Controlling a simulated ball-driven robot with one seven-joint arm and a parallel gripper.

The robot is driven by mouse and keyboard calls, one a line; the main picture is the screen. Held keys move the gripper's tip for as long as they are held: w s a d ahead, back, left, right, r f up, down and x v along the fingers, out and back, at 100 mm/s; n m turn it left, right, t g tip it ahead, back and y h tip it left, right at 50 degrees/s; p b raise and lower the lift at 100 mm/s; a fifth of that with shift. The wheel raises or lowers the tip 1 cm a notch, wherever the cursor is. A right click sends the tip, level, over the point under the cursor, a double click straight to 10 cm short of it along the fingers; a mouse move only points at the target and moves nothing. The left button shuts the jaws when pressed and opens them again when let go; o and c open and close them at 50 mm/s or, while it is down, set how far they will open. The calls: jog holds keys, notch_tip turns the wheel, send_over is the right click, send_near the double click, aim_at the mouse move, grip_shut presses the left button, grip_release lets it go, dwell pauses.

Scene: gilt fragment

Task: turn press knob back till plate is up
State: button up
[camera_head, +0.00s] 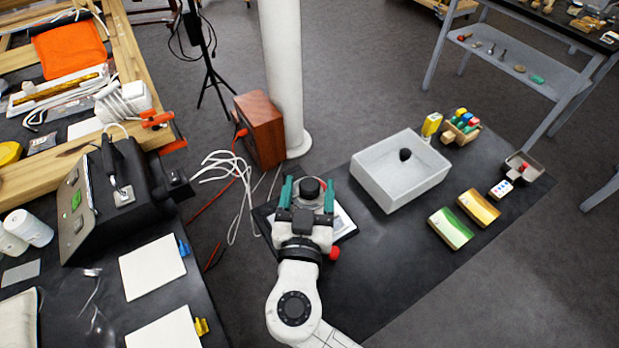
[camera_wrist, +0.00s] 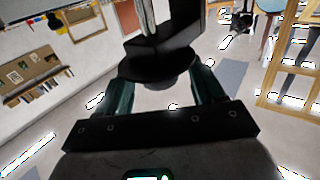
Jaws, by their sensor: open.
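The press stands at the left end of the dark table, mostly hidden behind my arm in the head view. A pale, dark-edged base (camera_head: 345,222) shows to the right of the gripper. In the wrist view, a black part of the press (camera_wrist: 160,62) with a metal rod (camera_wrist: 147,18) lies between and beyond the fingers (camera_wrist: 163,95). The plate's height cannot be made out.
A grey open box (camera_head: 400,185) with a dark lump inside stands to the right. Green and yellow blocks (camera_head: 451,229) and a small tray (camera_head: 523,168) lie farther right. A white post (camera_head: 282,75) and a wooden box (camera_head: 260,130) stand behind. Loose cables (camera_head: 235,185) hang left.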

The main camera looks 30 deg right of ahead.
jog(key=shift+x, duration=0.8)
jog(key=shift+c, duration=0.2)
jog(key=c, duration=0.9)
